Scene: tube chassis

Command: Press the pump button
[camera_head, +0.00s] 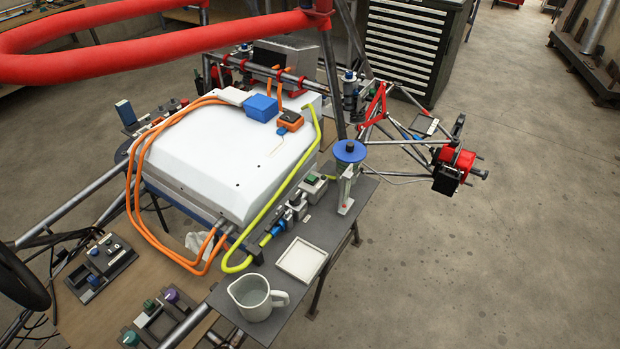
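Neither of my grippers is in the camera_head view. Which control is the pump button cannot be told for sure. A small grey box with a green button (312,179) sits on the dark side shelf, beside inline fittings (297,205) and a blue connector (274,231) on the yellow-green hose (268,210). A blue-capped cylinder (349,165) stands to its right. Other controls are at the lower left: a box with green, purple and teal knobs (158,316), and a panel with a blue button (96,266).
A white battery-like casing (225,155) with orange cables (140,195) fills the middle. A pitcher (255,297) and a white square tray (301,261) stand on the dark shelf (336,229). Red padded tubes (160,65) cross above. Open floor lies at right.

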